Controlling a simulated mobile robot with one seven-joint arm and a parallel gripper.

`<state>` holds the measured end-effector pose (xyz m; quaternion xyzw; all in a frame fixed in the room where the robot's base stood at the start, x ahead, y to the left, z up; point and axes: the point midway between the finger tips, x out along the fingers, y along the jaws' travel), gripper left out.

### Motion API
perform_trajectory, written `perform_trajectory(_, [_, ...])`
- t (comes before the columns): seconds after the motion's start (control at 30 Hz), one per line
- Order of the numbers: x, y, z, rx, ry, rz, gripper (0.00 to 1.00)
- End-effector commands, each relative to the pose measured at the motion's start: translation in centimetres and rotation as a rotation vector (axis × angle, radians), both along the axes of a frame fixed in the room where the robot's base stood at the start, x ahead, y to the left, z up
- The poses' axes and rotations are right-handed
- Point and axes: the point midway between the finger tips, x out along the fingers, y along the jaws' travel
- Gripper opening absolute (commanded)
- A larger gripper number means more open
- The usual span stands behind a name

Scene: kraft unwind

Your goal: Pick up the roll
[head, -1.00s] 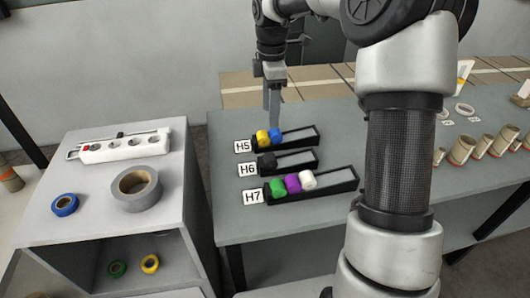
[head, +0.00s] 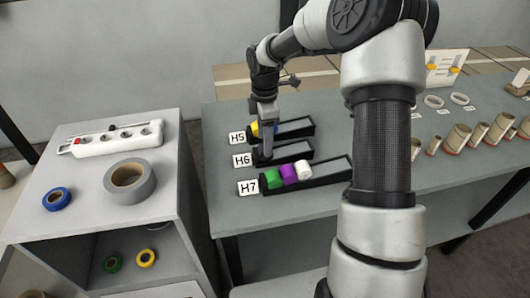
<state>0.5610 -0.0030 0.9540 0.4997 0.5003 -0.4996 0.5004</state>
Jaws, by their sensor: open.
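Small rolls lie in the black trays on the grey table. The H5 tray (head: 296,130) holds a yellow roll (head: 254,128), partly covered by my gripper; the blue roll beside it is mostly hidden. The H6 tray (head: 298,157) has a black roll at its left end, now largely hidden behind my fingers. The H7 tray (head: 335,170) holds a green roll (head: 273,179), a purple roll (head: 289,174) and a white roll (head: 304,169). My gripper (head: 267,153) is open and points down at the left end of H6. Whether it touches the black roll cannot be told.
On the grey cabinet (head: 165,195) at left are a big grey tape roll (head: 143,187), a blue tape roll (head: 57,198) and a power strip (head: 118,139). Green and yellow tape rolls lie on its shelf. Several cardboard tubes (head: 457,138) stand right of my arm.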

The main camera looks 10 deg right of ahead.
Motion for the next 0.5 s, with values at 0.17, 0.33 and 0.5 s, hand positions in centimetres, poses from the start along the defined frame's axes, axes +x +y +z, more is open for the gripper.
perform_trajectory(0.17, [-0.1,0.0,-2.9,0.0,0.002,-0.001,0.55])
perform_trajectory(0.33, [-0.1,0.0,-3.2,0.0,-0.001,-0.001,0.55])
perform_trajectory(0.5, [-0.1,0.0,-3.2,0.0,-0.001,-0.001,0.41])
